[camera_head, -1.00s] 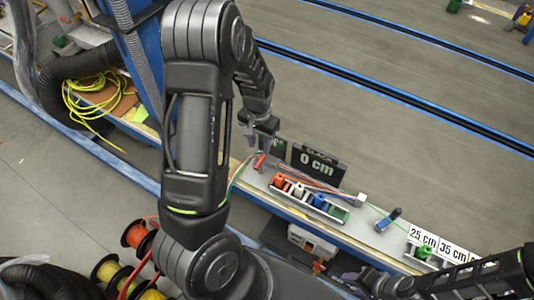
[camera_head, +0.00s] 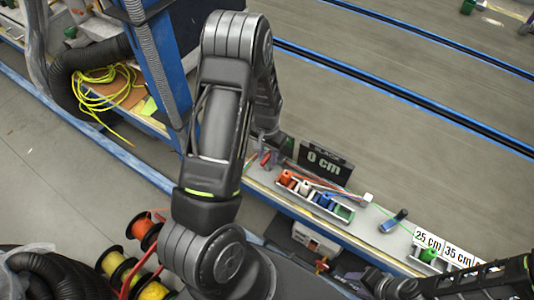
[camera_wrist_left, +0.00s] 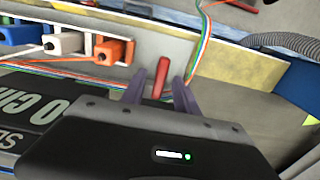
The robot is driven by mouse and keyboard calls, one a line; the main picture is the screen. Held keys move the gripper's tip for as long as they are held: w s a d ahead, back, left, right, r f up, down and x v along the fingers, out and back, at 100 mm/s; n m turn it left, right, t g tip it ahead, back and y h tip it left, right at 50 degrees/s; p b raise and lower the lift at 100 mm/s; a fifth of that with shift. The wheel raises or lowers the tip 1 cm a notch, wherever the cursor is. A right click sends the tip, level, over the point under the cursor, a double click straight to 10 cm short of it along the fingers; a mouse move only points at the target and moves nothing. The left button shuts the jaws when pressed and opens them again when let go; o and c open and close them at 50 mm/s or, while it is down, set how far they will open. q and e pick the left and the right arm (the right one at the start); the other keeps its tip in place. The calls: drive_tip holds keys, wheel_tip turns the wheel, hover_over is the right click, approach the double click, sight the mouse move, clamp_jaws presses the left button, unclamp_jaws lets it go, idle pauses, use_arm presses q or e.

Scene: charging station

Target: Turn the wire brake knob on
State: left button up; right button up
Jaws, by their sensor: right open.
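The wire brake knob, a small red lever (camera_wrist_left: 161,77), stands upright in the left wrist view near the colored wires. In the head view the left gripper (camera_head: 262,153) is at the left end of the bench, partly hidden by my arm. My right gripper (camera_head: 372,281) is open at the bottom right, away from the knob; its fingertips are hard to make out.
A black "0 cm" display (camera_head: 322,160) stands close to the left gripper. Orange, white, blue and green connectors (camera_head: 315,195) sit in a tray on the bench. A blue tool (camera_head: 393,220) and length labels (camera_head: 442,250) lie farther right. Wire spools (camera_head: 118,267) are at lower left.

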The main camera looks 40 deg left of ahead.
use_arm(q)
clamp_jaws()
idle(0.4)
drive_tip(key=shift+m, duration=0.3)
drive_tip(key=m+b, duration=0.2)
drive_tip(key=m, duration=0.1)
drive_tip(key=shift+f, duration=0.1)
drive_tip(key=m+b, duration=0.1)
drive_tip(key=m, duration=0.3)
drive_tip(key=shift+m+b, duration=0.3)
drive_tip(key=shift+b, duration=0.1)
drive_tip(key=m, duration=0.4)
drive_tip(key=shift+m, duration=0.3)
drive_tip(key=m, duration=0.5)
